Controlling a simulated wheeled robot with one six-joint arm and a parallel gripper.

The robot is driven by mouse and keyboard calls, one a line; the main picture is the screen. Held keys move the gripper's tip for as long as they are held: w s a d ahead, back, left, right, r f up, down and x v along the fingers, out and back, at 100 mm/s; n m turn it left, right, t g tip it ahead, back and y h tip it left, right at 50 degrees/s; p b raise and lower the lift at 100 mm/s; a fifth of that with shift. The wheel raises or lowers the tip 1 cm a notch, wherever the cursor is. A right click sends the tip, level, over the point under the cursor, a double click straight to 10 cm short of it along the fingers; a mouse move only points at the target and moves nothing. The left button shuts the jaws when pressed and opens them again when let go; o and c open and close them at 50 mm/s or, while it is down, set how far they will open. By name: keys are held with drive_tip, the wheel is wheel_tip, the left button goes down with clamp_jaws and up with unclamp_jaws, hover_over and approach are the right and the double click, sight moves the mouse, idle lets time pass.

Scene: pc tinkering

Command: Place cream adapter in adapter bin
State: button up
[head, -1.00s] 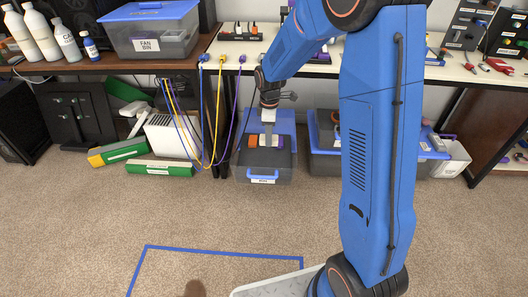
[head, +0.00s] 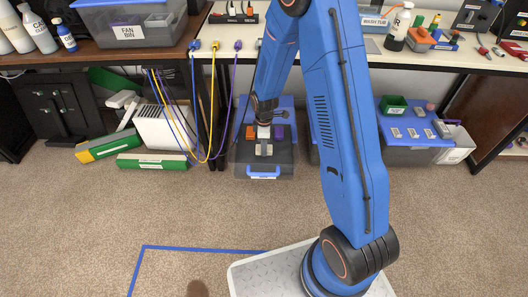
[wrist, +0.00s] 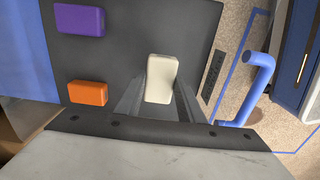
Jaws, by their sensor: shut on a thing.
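My gripper (wrist: 159,92) is shut on the cream adapter (wrist: 162,74), a small pale block standing between the two dark fingers in the wrist view. In the head view the gripper (head: 264,143) points down over the dark grey adapter bin (head: 264,168), with the cream adapter (head: 263,151) at its tip. An orange adapter (wrist: 87,93) and a purple adapter (wrist: 79,18) lie on the bin's dark floor, apart from the cream one. I cannot tell whether the cream adapter touches the bin floor.
The bin's blue handle (wrist: 259,78) is on its front side. Cables (head: 205,110) hang from the table edge left of the bin. Another blue-lidded bin (head: 412,138) stands right, partly behind my arm. The carpet (head: 160,210) in front is clear.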

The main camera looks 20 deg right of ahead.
drive_tip(key=shift+f, duration=2.1)
drive_tip(key=shift+f, duration=0.1)
drive_tip(key=o, duration=1.1)
